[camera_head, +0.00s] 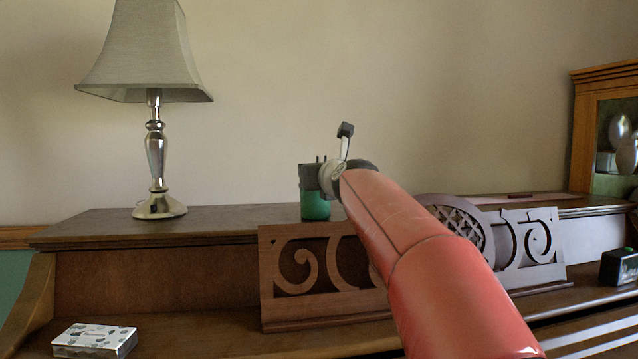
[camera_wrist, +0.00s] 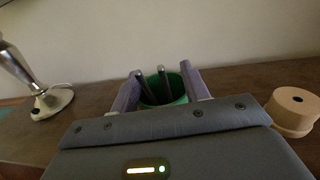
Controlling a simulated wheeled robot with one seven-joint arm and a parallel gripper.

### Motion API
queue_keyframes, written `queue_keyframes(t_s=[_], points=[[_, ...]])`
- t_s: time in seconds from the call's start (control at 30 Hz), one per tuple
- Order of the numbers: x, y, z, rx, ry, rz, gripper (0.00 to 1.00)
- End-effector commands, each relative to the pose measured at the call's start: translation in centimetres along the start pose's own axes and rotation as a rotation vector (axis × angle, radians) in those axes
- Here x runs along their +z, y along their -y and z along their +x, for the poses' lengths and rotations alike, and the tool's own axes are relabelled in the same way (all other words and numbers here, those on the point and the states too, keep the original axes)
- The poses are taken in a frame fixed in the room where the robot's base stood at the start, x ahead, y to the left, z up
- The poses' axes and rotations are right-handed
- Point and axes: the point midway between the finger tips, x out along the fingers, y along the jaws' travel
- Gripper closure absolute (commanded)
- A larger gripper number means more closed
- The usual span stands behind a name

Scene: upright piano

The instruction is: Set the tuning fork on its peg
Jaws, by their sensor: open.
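Two dark upright prongs (camera_wrist: 154,86), which look like the tuning fork's tines, stick up from a green cup (camera_wrist: 178,90) on the piano top. They also show as small dark tips above the green cup (camera_head: 315,207) in the head view. My gripper (camera_wrist: 162,86) is open, with one finger on each side of the prongs and cup; I cannot tell whether it touches them. The fork's lower part is hidden in the cup and behind my gripper body. A tan round block (camera_wrist: 294,108) with a dark hole stands to the right; I see no clear peg.
A lamp (camera_head: 157,160) stands left on the piano top (camera_head: 240,222). Below are a carved music desk (camera_head: 300,275), a patterned box (camera_head: 95,340) and a small black box (camera_head: 619,267). A pinkish flat item (camera_head: 505,199) lies at right. The top between lamp and cup is clear.

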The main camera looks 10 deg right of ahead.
Motion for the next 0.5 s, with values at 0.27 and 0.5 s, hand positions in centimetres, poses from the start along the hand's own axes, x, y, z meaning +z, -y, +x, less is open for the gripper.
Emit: queue_keyframes(t_s=[0.27, 0.5], points=[[-0.03, -0.01, 0.08, 0.000, 0.000, 0.000, 0.62], [-0.02, 0.00, 0.06, 0.000, 0.000, -0.001, 0.93]])
